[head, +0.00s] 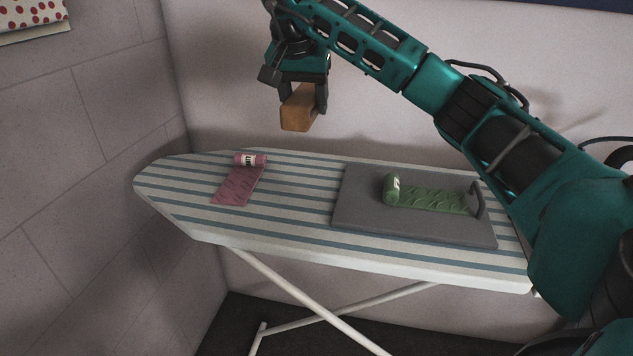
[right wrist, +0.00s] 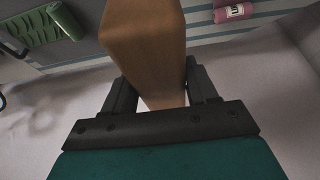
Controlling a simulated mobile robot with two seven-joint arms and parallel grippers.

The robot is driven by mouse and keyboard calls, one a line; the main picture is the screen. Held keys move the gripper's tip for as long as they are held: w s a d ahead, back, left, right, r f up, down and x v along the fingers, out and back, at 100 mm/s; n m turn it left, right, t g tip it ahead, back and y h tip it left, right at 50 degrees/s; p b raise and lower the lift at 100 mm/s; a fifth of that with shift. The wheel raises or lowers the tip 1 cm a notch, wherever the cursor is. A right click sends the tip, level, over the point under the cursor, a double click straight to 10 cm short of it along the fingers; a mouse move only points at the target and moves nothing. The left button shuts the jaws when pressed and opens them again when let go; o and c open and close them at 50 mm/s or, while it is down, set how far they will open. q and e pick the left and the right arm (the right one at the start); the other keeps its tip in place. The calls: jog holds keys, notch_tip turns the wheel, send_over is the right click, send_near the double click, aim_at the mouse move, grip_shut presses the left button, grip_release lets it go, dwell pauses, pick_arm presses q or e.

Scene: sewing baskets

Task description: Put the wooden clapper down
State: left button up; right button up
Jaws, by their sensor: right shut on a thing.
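The wooden clapper (head: 299,109) is a brown block. My right gripper (head: 300,92) is shut on it and holds it in the air above the back of the striped ironing board (head: 290,222). In the right wrist view the clapper (right wrist: 145,45) sits between the two fingers of the gripper (right wrist: 165,90) and sticks out past them. My left gripper is not in view.
A pink fabric roll (head: 239,184), partly unrolled, lies on the board's left part. A grey mat (head: 355,205) with a handle lies on the right part, with a green roll (head: 432,200) on it. Bare board shows between them. Walls stand behind and left.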

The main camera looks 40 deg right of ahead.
jog(key=b, duration=0.2)
send_over(308, 187)
jog(key=a, duration=0.1)
jog(key=f, duration=0.8)
jog(key=s+f, duration=0.1)
jog(key=f, duration=0.3)
jog(key=shift+f, duration=0.5)
notch_tip(308, 187, down, 4)
jog(key=shift+r, duration=0.1)
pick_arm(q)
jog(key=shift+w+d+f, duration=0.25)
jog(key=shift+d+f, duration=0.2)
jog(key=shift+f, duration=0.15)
pick_arm(e)
jog(key=o, duration=1.2)
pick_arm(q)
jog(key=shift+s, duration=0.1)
pick_arm(e)
jog(key=shift+o, duration=0.2)
